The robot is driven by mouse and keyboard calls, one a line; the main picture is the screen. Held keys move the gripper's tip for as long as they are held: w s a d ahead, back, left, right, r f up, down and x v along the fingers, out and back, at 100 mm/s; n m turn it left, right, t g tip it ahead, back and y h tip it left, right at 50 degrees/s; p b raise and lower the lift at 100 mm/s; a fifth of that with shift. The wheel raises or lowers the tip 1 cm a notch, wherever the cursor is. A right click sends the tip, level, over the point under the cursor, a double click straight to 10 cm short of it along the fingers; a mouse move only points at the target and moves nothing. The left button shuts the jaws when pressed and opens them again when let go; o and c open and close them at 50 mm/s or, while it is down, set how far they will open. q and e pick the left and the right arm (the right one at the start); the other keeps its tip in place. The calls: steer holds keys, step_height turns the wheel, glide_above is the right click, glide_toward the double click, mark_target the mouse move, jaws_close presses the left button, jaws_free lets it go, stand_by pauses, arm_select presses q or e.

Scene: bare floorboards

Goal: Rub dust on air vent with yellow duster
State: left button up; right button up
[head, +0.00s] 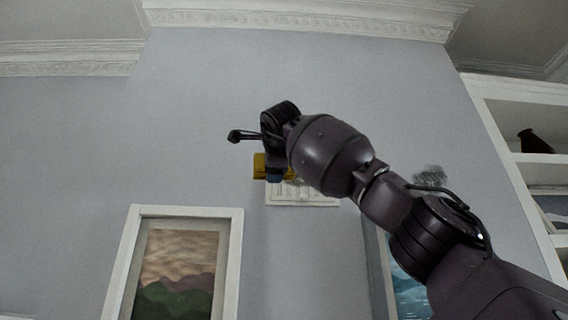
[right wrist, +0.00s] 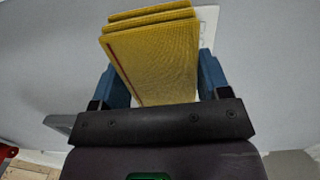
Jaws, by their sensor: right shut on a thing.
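The yellow duster (head: 259,167) is held up at the wall by my right gripper (head: 275,175). In the right wrist view the duster (right wrist: 155,55) is a layered yellow block between the two blue fingers of my right gripper (right wrist: 163,82), which is shut on it. The white air vent (head: 302,197) is on the grey-blue wall, just behind and below the duster. My right wrist and the duster hide its upper part. A white edge of the vent (right wrist: 209,22) shows behind the duster. I cannot tell whether the duster touches the vent. My left gripper is not in view.
A framed landscape picture (head: 180,265) hangs lower left of the vent. A second framed picture (head: 408,290) is partly behind my right arm. A dark grey smudge (head: 430,175) shows beside my arm. White shelves (head: 515,150) stand at the right, with a dark vase (head: 534,141).

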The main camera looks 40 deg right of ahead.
steer(key=shift+s+d+r+m+h, duration=0.4)
steer(key=shift+s+d+r, duration=0.5)
steer(key=shift+r, duration=0.2)
steer(key=p+x, duration=0.3)
steer(key=x, duration=0.3)
steer(key=shift+f, duration=0.2)
steer(key=shift+p+x, duration=0.9)
steer(key=shift+x, duration=0.1)
steer(key=shift+s, duration=0.1)
stand_by(0.3)
